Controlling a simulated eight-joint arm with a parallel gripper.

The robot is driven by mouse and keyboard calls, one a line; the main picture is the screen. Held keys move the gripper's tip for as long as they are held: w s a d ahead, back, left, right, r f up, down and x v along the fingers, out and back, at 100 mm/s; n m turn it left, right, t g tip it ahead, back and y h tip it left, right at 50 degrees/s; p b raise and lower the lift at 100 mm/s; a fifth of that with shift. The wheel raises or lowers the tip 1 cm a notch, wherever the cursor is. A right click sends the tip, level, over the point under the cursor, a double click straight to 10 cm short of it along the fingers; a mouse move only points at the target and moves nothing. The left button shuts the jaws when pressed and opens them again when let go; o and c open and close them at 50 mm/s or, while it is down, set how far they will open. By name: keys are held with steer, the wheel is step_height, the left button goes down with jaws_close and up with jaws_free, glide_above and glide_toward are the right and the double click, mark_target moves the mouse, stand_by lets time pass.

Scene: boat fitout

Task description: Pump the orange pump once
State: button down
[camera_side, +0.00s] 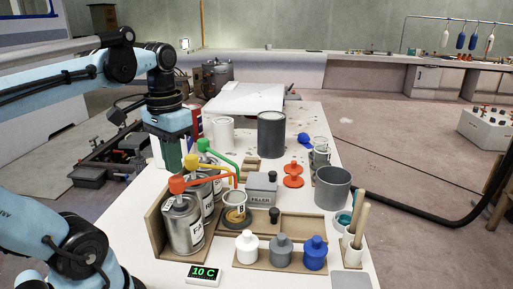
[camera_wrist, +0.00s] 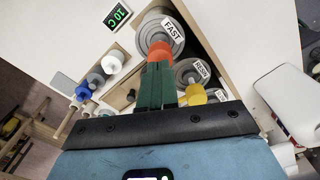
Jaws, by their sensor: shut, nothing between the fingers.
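The orange pump (camera_side: 178,185) sits upright on the front metal can (camera_side: 184,226), its spout reaching right over a small cup (camera_side: 236,214). In the wrist view the orange pump head (camera_wrist: 159,51) shows just beyond my fingertips, on the can labelled FAST (camera_wrist: 168,27). My gripper (camera_side: 173,168) is shut and empty, pointing down just above the orange head; its green fingers also show in the wrist view (camera_wrist: 157,68). I cannot tell whether the tips touch the head. A yellow pump (camera_side: 191,162) and a green pump (camera_side: 205,146) stand behind it on their own cans.
A display (camera_side: 203,274) reads 10 C. White, grey and blue bottles (camera_side: 281,251) stand at the front. A filler box (camera_side: 261,188), red knobbed part (camera_side: 293,176), grey bucket (camera_side: 332,188) and dark can (camera_side: 271,134) stand to the right. A wooden wall (camera_side: 155,225) borders the cans at left.

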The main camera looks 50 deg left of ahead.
steer(key=shift+r, duration=0.1)
steer(key=shift+r, duration=1.4)
steer(key=w+d+f+m+t, duration=0.3)
steer(key=w+d+f+t, duration=0.4)
steer(key=w+d+f, duration=0.1)
step_height(320, 180, down, 3)
steer(key=shift+w+d+r, duration=0.2)
steer(key=shift+w+d, duration=0.05)
steer(key=shift+d, duration=0.35)
